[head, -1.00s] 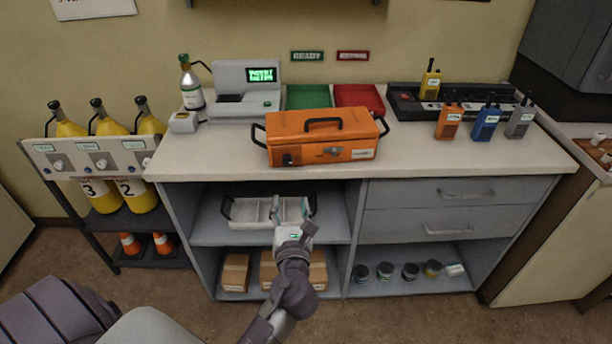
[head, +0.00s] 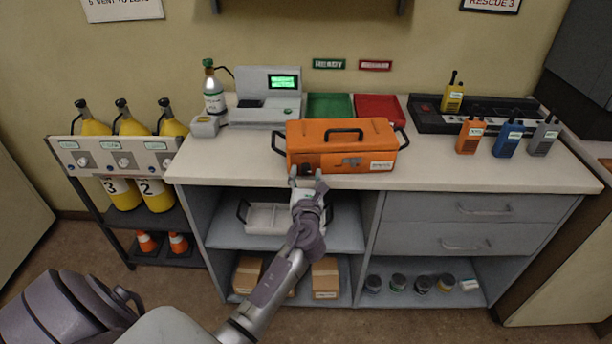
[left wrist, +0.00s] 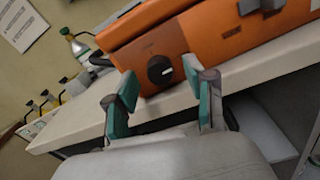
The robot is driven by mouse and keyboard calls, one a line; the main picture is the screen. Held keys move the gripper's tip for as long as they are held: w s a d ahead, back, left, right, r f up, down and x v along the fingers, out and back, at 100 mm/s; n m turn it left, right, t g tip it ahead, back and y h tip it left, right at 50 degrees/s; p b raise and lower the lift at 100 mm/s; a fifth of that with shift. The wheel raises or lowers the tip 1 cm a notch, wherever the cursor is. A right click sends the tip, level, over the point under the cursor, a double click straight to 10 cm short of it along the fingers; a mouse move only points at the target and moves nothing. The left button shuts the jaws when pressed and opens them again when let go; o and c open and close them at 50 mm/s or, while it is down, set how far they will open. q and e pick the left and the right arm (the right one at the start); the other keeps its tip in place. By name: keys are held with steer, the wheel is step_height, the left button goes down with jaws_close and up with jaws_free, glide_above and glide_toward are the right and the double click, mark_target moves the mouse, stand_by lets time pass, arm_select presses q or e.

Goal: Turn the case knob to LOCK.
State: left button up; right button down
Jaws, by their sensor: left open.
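The orange case (head: 340,143) stands closed on the counter, with a black handle on its lid and black side handles. Its round black knob (left wrist: 160,69) with a white mark sits low on the front face, left of the latch (head: 352,161). The lettering around the knob is too small to read. My left gripper (head: 306,176) is open and empty, just in front of the counter edge below the knob. In the left wrist view its two teal-padded fingers (left wrist: 163,104) lie apart, with the knob beyond and between them, not touching. My right gripper is not in view.
The counter edge (head: 450,182) runs right under the case front. Below it, a white tray (head: 265,218) sits on the open shelf. Green (head: 330,106) and red (head: 379,107) trays lie behind the case. Radios (head: 508,139) stand to the right.

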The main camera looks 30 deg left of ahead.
arm_select(q)
jaws_close()
steer(key=shift+f+n, duration=0.1)
steer(key=shift+n, duration=0.3)
steer(key=n+b, duration=0.2)
steer(key=n, duration=0.1)
steer(key=shift+f, duration=0.1)
steer(key=n+b, duration=0.2)
steer(key=n, duration=0.3)
steer(key=shift+n+y+b, duration=0.3)
steer(key=shift+n+b, duration=0.1)
steer(key=n+b, duration=0.3)
steer(key=n, duration=0.2)
steer(key=shift+f, duration=0.1)
steer(key=shift+d+n+y+b, duration=0.1)
steer(key=shift+n+y+b, duration=0.2)
steer(key=shift+n+b, duration=1.1)
steer(key=shift+n+p, duration=0.45)
steer(key=shift+n, duration=0.25)
